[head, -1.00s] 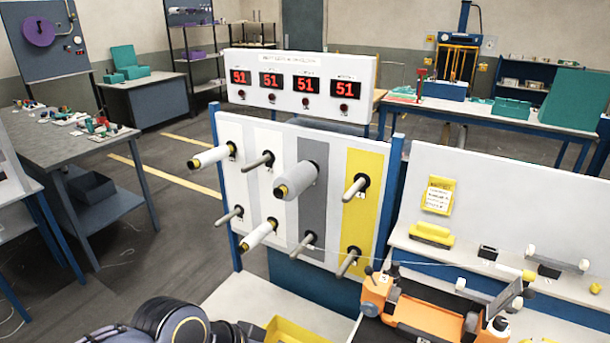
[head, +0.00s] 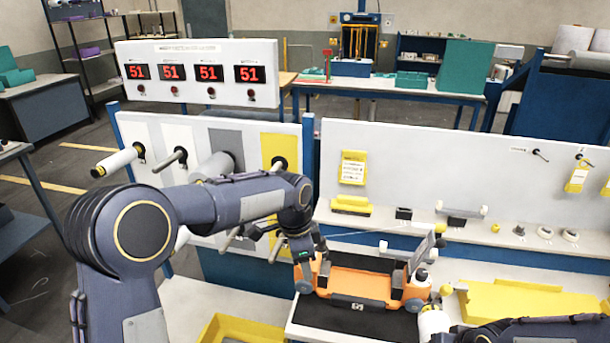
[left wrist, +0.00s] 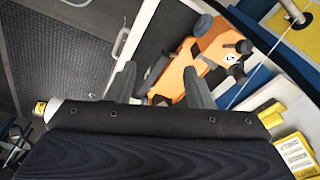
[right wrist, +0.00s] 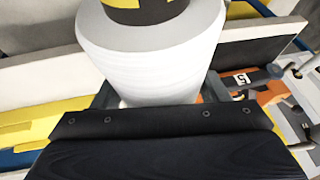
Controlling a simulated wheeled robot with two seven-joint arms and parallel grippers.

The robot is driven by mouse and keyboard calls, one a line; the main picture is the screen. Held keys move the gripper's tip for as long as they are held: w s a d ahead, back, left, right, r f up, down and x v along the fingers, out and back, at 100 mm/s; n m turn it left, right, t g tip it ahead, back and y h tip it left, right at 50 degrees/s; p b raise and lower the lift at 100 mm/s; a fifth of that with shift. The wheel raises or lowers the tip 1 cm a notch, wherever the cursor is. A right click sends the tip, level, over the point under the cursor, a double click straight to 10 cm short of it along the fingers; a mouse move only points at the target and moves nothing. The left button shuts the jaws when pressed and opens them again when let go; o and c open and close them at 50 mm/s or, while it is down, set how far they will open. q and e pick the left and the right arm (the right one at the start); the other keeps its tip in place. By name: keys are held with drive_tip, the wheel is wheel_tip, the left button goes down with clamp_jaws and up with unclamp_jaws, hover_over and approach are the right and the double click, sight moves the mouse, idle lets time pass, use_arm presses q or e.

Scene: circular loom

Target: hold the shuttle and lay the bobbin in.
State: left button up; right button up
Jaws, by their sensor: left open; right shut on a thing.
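The orange shuttle (head: 375,287) lies on a black mat (head: 345,322) at the lower middle of the head view. Its long dark hollow shows no bobbin. My left gripper (head: 300,256) is open at the shuttle's left end. In the left wrist view the open fingers (left wrist: 160,75) point towards the orange shuttle (left wrist: 180,72); contact cannot be told. My right gripper is shut on a white bobbin (right wrist: 150,55) with a black and yellow end, which fills the right wrist view. In the head view the bobbin (head: 433,322) is right of the shuttle, partly cut off.
The peg panel (head: 255,150) with a grey spool (head: 212,167) stands behind my left arm. A thin thread runs from near the panel over the shuttle. Yellow trays lie at the front left (head: 240,332) and right (head: 530,300). A shelf (head: 480,237) with small parts is behind.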

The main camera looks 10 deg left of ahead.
sight(335, 313)
use_arm(q)
drive_tip(key=w+d+f+m, duration=0.1)
drive_tip(key=d+f, duration=0.1)
drive_tip(key=f, duration=0.1)
drive_tip(key=w+d+f+m+y, duration=0.1)
drive_tip(key=w+d+f+m, duration=0.1)
drive_tip(key=d+f, duration=0.1)
drive_tip(key=w+d+f+m+g, duration=0.1)
drive_tip(key=w+d+f, duration=0.1)
drive_tip(key=f, duration=0.2)
drive_tip(key=shift+w+d+f+m, duration=0.25)
drive_tip(key=shift+d+m, duration=0.15)
drive_tip(key=shift+f, duration=6)
drive_tip(key=c, duration=1)
drive_tip(key=shift+w+r, duration=0.1)
clamp_jaws()
drive_tip(key=o, duration=0.8)
unclamp_jaws()
drive_tip(key=shift+c, duration=0.2)
clamp_jaws()
